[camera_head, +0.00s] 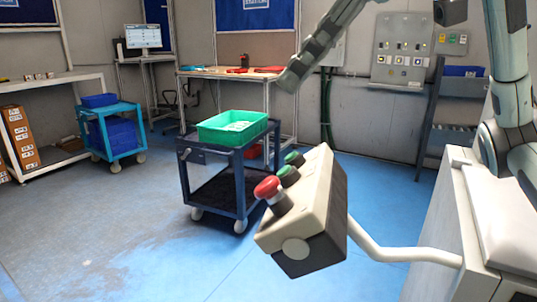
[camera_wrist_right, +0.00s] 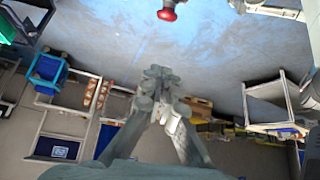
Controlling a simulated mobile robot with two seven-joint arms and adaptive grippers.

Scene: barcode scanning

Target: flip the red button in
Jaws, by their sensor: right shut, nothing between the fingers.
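The red button (camera_head: 267,187) is a mushroom-shaped knob on a beige and dark grey control box (camera_head: 308,215). The box is held up by a bent white pipe. My right gripper (camera_head: 290,80) is shut and empty, in the air above the box in the head view, apart from the button. In the right wrist view, the closed fingers (camera_wrist_right: 158,75) point toward the top, and the red button (camera_wrist_right: 168,12) shows beyond them at the top edge. My left gripper is in neither view.
A blue cart (camera_head: 235,165) with a green bin (camera_head: 232,127) stands behind the box. The white pipe (camera_head: 400,254) runs from the box to a white cabinet (camera_head: 465,225) at the right. A workbench and shelves line the back. The blue floor at left is open.

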